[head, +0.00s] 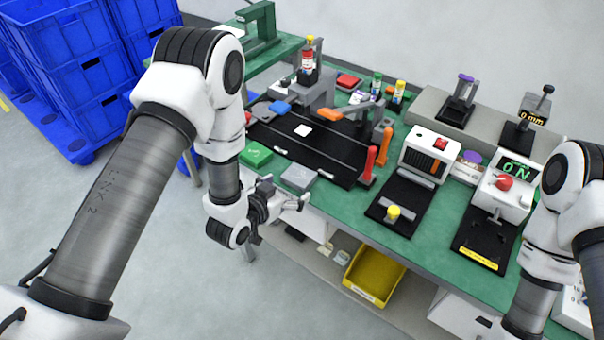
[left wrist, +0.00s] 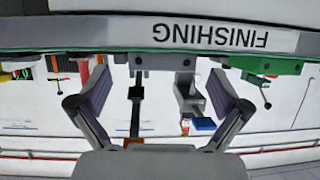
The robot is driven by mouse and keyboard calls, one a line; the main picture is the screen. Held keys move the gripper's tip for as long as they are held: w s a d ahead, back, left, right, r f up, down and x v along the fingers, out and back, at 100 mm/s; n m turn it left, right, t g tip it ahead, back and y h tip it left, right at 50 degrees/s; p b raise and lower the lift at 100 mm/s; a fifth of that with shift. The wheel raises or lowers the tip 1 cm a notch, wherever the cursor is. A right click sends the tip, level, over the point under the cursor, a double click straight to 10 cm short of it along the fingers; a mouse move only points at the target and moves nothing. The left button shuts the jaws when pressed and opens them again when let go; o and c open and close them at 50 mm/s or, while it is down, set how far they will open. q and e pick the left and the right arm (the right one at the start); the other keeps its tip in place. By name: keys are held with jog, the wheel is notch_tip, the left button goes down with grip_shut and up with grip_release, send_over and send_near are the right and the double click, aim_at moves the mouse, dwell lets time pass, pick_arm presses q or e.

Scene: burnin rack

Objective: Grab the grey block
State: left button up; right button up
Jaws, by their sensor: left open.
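The grey block (head: 299,177) is a flat square piece lying near the front edge of the green table (head: 330,205), beside the black fixture. My left gripper (head: 287,193) is just in front of the block and table edge, apart from the block as far as I can see. Its fingers are spread with nothing between them.
A green block (head: 255,154) lies left of the grey one. A yellow bin (head: 375,274) sits on the lower shelf. Blue crates (head: 78,70) stand at the back left.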

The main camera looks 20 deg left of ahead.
pick_arm(q)
jog(key=shift+w+f, duration=0.3)
jog(key=shift+w, duration=0.35)
jog(key=shift+s, duration=0.1)
jog(key=c, duration=1.1)
